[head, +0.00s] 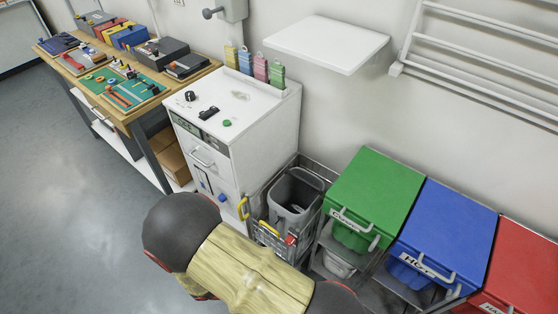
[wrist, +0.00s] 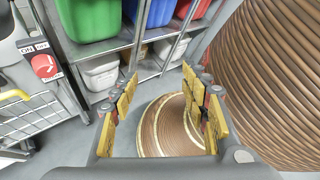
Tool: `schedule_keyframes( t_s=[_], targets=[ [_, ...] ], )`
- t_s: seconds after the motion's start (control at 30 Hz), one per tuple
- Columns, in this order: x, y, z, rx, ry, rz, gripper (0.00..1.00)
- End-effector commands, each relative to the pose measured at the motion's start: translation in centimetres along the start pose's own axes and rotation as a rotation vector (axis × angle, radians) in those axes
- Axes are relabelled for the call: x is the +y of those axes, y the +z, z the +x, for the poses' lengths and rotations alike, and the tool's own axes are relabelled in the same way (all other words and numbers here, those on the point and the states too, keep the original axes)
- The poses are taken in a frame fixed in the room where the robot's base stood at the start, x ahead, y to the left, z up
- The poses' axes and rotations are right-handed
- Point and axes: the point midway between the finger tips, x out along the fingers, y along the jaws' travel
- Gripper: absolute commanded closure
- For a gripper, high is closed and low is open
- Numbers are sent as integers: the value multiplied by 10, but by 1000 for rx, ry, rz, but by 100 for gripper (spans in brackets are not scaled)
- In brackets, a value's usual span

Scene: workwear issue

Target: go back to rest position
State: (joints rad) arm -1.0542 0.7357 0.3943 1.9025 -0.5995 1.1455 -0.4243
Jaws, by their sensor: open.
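My gripper (wrist: 160,90) shows in the wrist view with its yellow-padded fingers spread apart. Nothing is between the fingertips. Its fingers point toward the lower shelves of a metal rack (wrist: 120,43), apart from it. In the head view my arm, with a wood-patterned link and dark joints, reaches across the bottom middle. The gripper itself is hidden or out of frame there.
Green (head: 372,190), blue (head: 446,232) and red (head: 520,272) bins stand along the wall at the right. A grey bin (head: 294,194) sits in a wire cart beside a white cabinet (head: 262,130). A wooden workbench (head: 128,112) stands at the left. Open floor (head: 70,190) lies at left.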

Motion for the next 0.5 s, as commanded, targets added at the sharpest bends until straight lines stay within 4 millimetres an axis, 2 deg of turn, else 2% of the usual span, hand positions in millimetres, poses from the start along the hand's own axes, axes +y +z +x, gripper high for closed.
schedule_keyframes(
  t_s=[0.03,0.2,0.5],
  targets=[
    [-4,15,-10,68,-26,91,54],
    [-17,53,-34,265,-121,374,54],
    [-36,128,-67,580,-288,832,54]
  ],
)
